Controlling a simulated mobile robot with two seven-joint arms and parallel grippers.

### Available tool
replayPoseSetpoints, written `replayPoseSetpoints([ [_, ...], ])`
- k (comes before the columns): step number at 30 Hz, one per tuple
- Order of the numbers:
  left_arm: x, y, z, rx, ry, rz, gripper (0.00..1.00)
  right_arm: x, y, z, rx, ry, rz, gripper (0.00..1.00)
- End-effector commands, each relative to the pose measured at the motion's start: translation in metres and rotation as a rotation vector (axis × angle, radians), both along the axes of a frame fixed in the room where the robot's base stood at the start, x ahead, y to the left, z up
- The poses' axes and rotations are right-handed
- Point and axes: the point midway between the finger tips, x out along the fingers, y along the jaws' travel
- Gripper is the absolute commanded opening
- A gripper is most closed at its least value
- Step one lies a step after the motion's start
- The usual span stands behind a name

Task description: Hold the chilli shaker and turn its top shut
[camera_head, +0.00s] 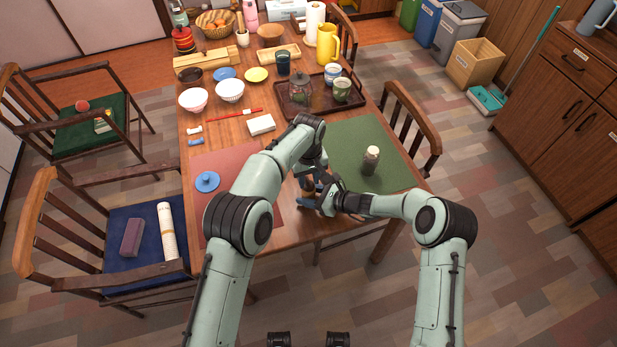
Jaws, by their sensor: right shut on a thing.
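My two grippers meet over the near edge of the table, between the red mat and the green mat. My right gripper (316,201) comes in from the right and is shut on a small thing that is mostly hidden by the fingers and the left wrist. I cannot make out whether it is the chilli shaker. My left gripper (309,184) reaches down from above, close to the right one; its jaw opening is hidden. A small shaker-like jar (371,161) with a greyish top stands upright on the green mat, apart from both grippers.
The green mat (397,175) lies right of my grippers and the red mat (228,165) left, with a blue lid-like disc (207,181) on it. A dark tray (289,110) holds a jar and cups. A white block (261,124) lies nearer. Chairs flank the table.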

Motion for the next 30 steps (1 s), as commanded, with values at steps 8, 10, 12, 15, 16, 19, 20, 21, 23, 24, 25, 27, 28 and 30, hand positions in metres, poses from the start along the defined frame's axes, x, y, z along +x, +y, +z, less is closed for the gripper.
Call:
replayPoseSetpoints([
  [8,0.001,0.000,0.020,-0.001,-0.003,0.001,0.35,0.000,0.000,0.000,-0.001,0.000,0.000,0.18],
  [10,0.001,-0.001,0.034,-0.002,-0.005,0.001,0.35,0.000,0.000,0.000,-0.001,0.000,0.000,0.18],
  [12,0.001,-0.001,0.050,-0.003,-0.005,0.000,0.35,0.000,0.000,0.000,-0.001,0.000,0.000,0.18],
  [15,0.001,0.000,0.071,-0.003,-0.004,0.000,0.35,0.000,0.000,0.000,-0.001,0.000,0.000,0.18],
  [16,0.001,0.000,0.077,-0.002,-0.004,0.000,0.35,0.000,0.000,0.000,-0.001,0.000,0.000,0.18],
  [19,0.000,0.000,0.095,-0.002,-0.004,0.000,0.35,0.000,0.000,0.000,-0.001,0.000,0.000,0.18],
  [20,0.000,-0.001,0.100,-0.002,-0.003,0.000,0.35,0.000,0.000,0.000,0.000,0.000,0.000,0.18],
  [21,0.000,-0.001,0.105,-0.001,-0.003,0.000,0.35,0.000,0.000,0.000,0.000,0.000,0.000,0.18],
  [23,0.000,0.000,0.112,0.000,-0.002,0.000,0.35,0.000,0.000,0.000,0.000,0.000,0.000,0.18],
  [24,0.000,0.000,0.115,-0.001,-0.001,0.000,0.35,0.000,0.000,0.000,0.000,0.000,0.000,0.18],
  [25,0.000,0.000,0.117,-0.001,-0.001,0.000,0.35,0.000,0.000,0.000,0.000,0.000,0.000,0.18],
  [27,0.000,0.000,0.119,0.000,0.000,0.000,0.35,0.000,0.000,0.000,0.000,0.000,0.000,0.18],
  [28,0.000,0.000,0.120,0.000,0.000,0.000,0.35,0.000,0.000,0.000,0.000,0.000,0.000,0.18],
  [30,0.000,0.000,0.120,0.000,0.000,0.000,0.35,0.000,0.000,0.000,0.000,0.000,0.000,0.18],
])
